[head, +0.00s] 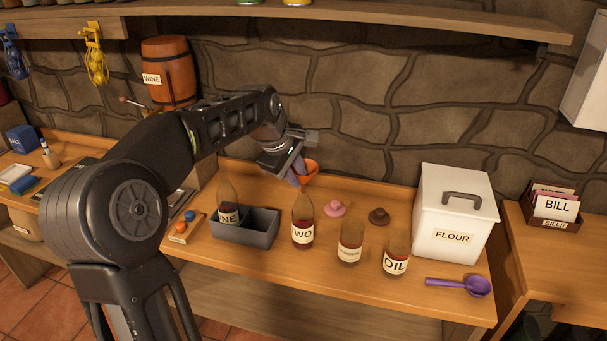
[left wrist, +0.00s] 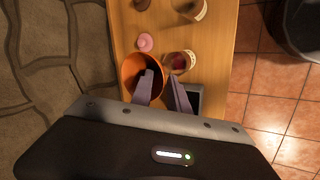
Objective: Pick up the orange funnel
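The orange funnel (head: 311,170) is at the back of the table, just above and behind the neck of the bottle labelled WO (head: 303,228). I cannot tell what its spout rests on. In the left wrist view the funnel (left wrist: 130,70) shows its wide mouth. My left gripper (head: 297,172) is at the funnel. In the left wrist view its fingers (left wrist: 163,80) are apart, one over the funnel's mouth and the other outside its rim. I cannot see it gripping the wall. My right gripper is out of view.
A stone wall (head: 370,130) rises behind.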

